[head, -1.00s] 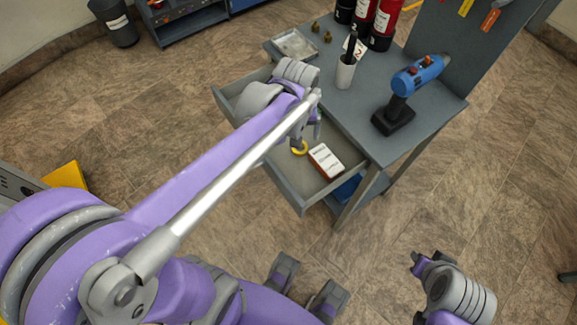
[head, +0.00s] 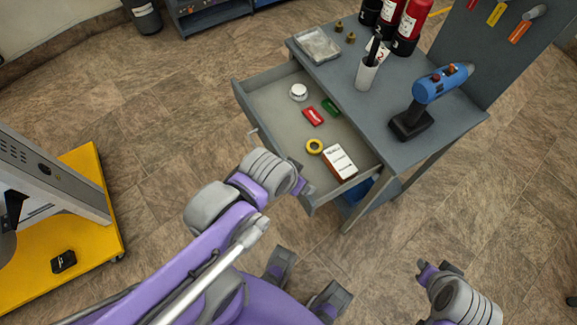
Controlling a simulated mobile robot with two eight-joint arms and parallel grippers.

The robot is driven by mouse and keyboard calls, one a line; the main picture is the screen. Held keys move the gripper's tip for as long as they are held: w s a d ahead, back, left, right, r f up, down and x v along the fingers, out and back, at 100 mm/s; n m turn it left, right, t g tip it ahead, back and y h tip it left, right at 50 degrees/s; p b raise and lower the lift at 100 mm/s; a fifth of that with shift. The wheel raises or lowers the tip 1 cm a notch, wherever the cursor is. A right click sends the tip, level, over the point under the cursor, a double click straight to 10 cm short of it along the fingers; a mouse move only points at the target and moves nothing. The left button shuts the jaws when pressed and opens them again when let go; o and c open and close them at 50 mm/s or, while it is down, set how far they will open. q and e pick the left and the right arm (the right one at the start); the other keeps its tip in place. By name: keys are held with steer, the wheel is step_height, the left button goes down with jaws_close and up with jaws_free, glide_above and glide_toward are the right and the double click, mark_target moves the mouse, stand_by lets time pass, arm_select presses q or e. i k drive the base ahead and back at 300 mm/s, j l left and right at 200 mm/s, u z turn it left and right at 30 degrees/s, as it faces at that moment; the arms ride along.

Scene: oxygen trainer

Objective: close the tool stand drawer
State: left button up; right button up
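The tool stand (head: 425,150) is a grey table with a back panel. Its drawer (head: 268,105) is pulled out toward me on the left side of the stand. Inside lie a white roll (head: 298,91), a red item (head: 313,116), a green item (head: 331,106), a yellow ring (head: 314,146) and a white-and-brown box (head: 340,162). My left gripper (head: 305,188) is just outside the drawer front, near its lower corner; its fingers are mostly hidden, and I cannot tell whether it touches. My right gripper (head: 438,267) is apart from the stand, at lower right, seemingly open and empty.
On the stand top are a blue drill (head: 440,83), a cup (head: 366,74) with dark tools, red cylinders (head: 411,25) and a clear tray (head: 318,45). A yellow-based machine (head: 85,225) is at left. The floor between it and the drawer is clear.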

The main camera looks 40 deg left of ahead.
mark_target(279, 121)
steer(key=j+u, duration=0.15)
steer(key=u, duration=0.25)
steer(key=j+u, duration=0.15)
steer(key=u, duration=0.25)
steer(key=j+u, duration=0.15)
steer(key=u, duration=0.3)
steer(key=j+z, duration=0.35)
steer(key=k+j+z, duration=0.1)
steer(key=z, duration=0.3)
